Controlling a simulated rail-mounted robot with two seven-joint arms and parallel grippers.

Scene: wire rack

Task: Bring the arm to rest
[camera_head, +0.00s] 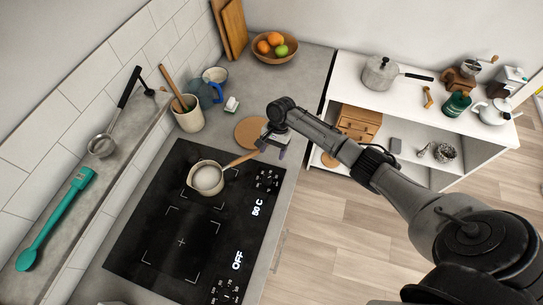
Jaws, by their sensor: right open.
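My right arm (321,131) reaches in from the lower right and extends over the counter's right part. My right gripper (268,148) is at its end, small and pointing down, open. It is by the end of the wooden handle of a small saucepan (207,181); I cannot tell whether it touches the handle. The saucepan holds something white and stands on the upper part of the black cooktop (165,235). My left gripper is not in view.
A round wooden board (246,131) lies just left of the gripper. A fruit bowl (268,54) is at the back. A utensil crock (188,116), mugs and a ledge line the left wall. A white shelf unit (350,65) with a pot (379,74) stands at the right.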

